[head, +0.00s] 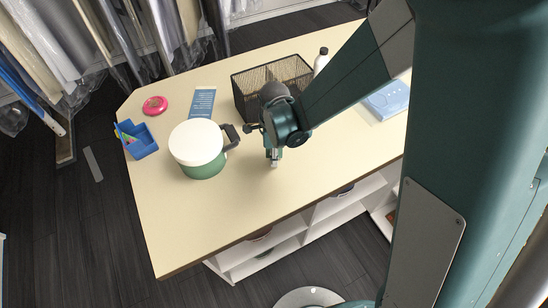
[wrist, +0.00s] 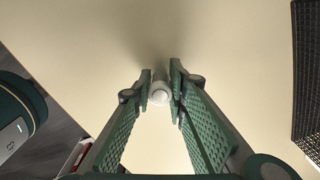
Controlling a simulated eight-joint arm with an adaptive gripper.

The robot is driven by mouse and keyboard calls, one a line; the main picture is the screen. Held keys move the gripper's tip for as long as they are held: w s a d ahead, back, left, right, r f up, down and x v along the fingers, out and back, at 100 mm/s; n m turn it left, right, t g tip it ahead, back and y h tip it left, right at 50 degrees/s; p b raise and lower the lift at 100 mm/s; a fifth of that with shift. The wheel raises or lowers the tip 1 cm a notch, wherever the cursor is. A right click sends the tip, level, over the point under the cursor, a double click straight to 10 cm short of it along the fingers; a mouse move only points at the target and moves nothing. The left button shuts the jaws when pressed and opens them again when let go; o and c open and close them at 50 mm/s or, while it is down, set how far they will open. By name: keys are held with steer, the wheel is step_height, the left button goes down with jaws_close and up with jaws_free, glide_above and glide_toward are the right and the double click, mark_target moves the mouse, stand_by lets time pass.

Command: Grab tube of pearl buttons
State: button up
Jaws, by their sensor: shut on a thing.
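The tube of pearl buttons (wrist: 160,94) is a small pale cylinder with a whitish round end, seen end-on in the wrist view. It also shows in the head view (head: 274,164) as a small light piece below my gripper. My gripper (wrist: 160,88) points down at the cream table and is shut on the tube, with one green finger on each side. In the head view my gripper (head: 273,156) is over the middle of the table. I cannot tell whether the tube touches the tabletop. Any label or the buttons inside are not readable.
A green pot with a white lid (head: 197,142) stands left of my gripper. A black mesh basket (head: 258,78) and a white bottle (head: 321,60) stand behind. A blue box (head: 141,143), pink disc (head: 155,105) and blue card (head: 201,103) lie left. The front tabletop (head: 200,225) is clear.

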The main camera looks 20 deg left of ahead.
steer(key=shift+r, duration=0.1)
steer(key=shift+r, duration=4.9)
